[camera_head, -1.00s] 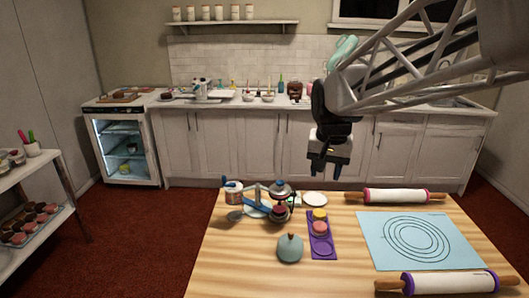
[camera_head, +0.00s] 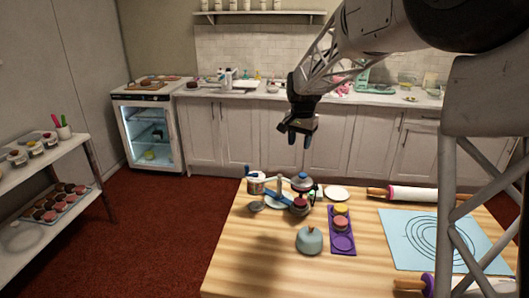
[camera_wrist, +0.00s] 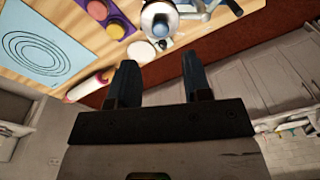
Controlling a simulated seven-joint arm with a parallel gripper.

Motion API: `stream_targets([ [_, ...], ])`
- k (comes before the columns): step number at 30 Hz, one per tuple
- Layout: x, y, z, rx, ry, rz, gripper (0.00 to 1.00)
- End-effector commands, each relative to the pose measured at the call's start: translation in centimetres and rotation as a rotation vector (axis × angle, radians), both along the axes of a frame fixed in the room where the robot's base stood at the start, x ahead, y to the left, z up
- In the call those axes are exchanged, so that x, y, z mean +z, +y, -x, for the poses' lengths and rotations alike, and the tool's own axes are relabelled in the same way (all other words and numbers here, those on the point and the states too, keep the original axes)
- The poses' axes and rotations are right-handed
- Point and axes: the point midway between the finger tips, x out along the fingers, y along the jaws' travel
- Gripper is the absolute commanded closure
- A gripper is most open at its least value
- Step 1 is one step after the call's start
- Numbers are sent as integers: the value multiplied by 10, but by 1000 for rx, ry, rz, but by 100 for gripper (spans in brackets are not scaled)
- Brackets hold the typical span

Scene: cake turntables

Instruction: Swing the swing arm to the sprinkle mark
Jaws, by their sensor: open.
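The cake turntable device stands at the back left of the wooden table in the head view. Its blue swing arm (camera_head: 275,197) runs from near a post on the left toward a dome-topped grey head (camera_head: 302,182) on the right. A dark pink round piece (camera_head: 299,205) sits below the head. The sprinkle mark is too small to make out. My gripper (camera_head: 299,139) is open and empty, high above and behind the device, touching nothing. In the wrist view, my two fingers (camera_wrist: 158,75) are spread, and the device's head (camera_wrist: 160,18) shows beyond them at the top.
A purple tray (camera_head: 343,243) with round cakes and a teal domed pot (camera_head: 309,241) stand in front of the device. A rolling pin (camera_head: 412,194) and a blue mat (camera_head: 400,228) occupy the right. The front left table is bare.

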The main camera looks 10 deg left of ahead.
Motion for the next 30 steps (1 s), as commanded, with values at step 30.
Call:
stream_targets([
  [30,-135,144,-152,-148,67,8,55],
])
